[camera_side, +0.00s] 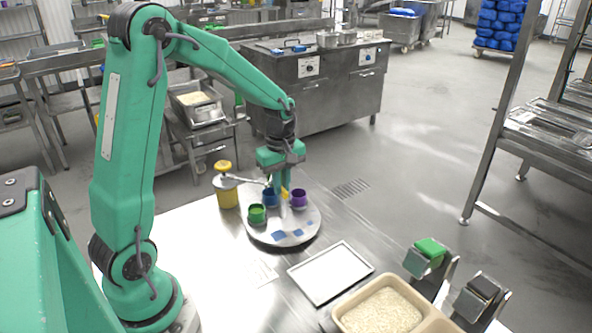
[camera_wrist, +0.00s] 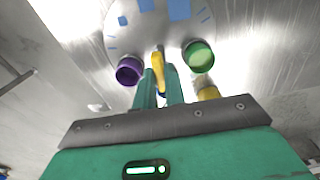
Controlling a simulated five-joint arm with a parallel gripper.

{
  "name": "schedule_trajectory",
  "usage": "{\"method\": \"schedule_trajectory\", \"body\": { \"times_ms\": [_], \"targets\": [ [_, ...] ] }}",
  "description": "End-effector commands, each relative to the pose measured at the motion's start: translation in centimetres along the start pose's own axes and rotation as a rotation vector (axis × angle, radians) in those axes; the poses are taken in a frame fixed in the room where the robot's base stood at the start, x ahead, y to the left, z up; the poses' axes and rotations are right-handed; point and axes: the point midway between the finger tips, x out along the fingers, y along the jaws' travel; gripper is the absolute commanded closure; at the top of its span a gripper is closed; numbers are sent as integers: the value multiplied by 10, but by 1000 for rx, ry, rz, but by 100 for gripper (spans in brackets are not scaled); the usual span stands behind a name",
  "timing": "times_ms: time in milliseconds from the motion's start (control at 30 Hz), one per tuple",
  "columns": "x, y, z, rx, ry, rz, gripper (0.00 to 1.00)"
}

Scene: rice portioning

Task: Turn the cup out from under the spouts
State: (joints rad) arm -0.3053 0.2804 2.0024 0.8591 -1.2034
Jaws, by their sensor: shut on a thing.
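A round grey turntable (camera_side: 265,236) with blue patches stands on the steel table; part of it shows in the wrist view (camera_wrist: 112,36). It carries a green cup (camera_side: 257,215) at left, a blue cup (camera_side: 270,198) at the back and a purple cup (camera_side: 299,199) at right. A yellow dispenser (camera_side: 228,196) stands behind left, its thin spout reaching toward the blue cup. My gripper (camera_side: 284,190) points down over the turntable, shut on a yellow peg (camera_wrist: 158,72). The wrist view shows the purple cup (camera_wrist: 129,71) and green cup (camera_wrist: 200,56) on either side; the blue cup is mostly hidden.
A white tray (camera_side: 331,272) lies in front of the turntable. A beige tub of rice (camera_side: 380,311) stands at the front right, beside a green block (camera_side: 430,250) and a dark block (camera_side: 483,287) on metal stands. The table left of the white tray is clear.

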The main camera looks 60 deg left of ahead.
Motion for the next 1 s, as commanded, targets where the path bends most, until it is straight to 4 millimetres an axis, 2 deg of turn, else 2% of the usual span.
{"method": "schedule_trajectory", "body": {
  "times_ms": [733,767,833,1000],
  "targets": [
    [-1,1,-2,-66,1,4,100],
    [-1,1,-2,-66,1,4,82],
    [-1,0,-2,-65,1,4,69],
    [-1,0,-1,-64,1,2,66]
  ]
}}
